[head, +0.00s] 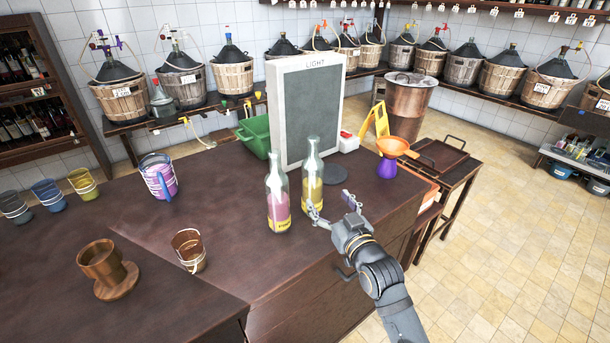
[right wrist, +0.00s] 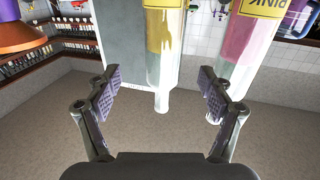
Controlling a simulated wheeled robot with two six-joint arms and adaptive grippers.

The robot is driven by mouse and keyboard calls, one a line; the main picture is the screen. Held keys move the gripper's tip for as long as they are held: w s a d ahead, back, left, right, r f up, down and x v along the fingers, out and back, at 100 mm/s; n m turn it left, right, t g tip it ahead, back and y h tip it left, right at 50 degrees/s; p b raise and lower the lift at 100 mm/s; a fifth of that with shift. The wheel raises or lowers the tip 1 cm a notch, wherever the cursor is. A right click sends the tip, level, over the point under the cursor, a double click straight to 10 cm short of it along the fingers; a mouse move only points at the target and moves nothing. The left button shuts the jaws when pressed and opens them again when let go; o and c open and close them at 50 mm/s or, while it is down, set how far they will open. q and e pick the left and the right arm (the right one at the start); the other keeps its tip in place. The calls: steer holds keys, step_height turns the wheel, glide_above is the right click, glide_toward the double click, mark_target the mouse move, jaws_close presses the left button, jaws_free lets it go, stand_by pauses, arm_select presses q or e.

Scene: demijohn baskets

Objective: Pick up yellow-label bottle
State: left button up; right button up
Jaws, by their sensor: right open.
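The bottle with yellow contents and a yellow label (head: 312,176) stands upright on the dark counter. A bottle with pink contents (head: 278,192) stands close on its left and also bears a yellow label. My right gripper (head: 332,206) is open and empty at the right front of the yellow bottle. In the right wrist view, which looks upside down, the yellow bottle (right wrist: 163,45) lies ahead between the spread fingers (right wrist: 160,92). The pink bottle (right wrist: 245,45) is beyond the right-hand finger. I cannot tell whether a finger touches the yellow bottle. My left gripper is out of view.
A framed board marked LIGHT (head: 308,110) stands behind the bottles. A green tub (head: 254,134) is behind left, and an orange funnel on a purple base (head: 390,155) is to the right. Buckets, including a copper one (head: 189,250), stand left. Counter in front of the bottles is clear.

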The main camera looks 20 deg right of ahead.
mark_target(318, 186)
steer(key=w, duration=0.3)
steer(key=shift+w+a+r, duration=0.15)
steer(key=shift+a+r, duration=0.05)
steer(key=shift+r, duration=0.05)
steer(key=shift+w+a+f+p, duration=0.1)
steer(key=shift+w+p, duration=0.1)
steer(key=shift+w, duration=0.4)
steer(key=shift+w+a+p, duration=0.1)
steer(key=shift+w+p, duration=0.05)
steer(key=shift+w, duration=0.4)
steer(key=w, duration=0.4)
steer(key=shift+a+f, duration=0.35)
steer(key=shift+s, duration=0.1)
jaws_close()
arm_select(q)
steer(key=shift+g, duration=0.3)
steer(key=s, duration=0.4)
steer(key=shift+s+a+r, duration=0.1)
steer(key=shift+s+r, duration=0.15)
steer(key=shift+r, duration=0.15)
arm_select(e)
steer(key=shift+r, duration=0.15)
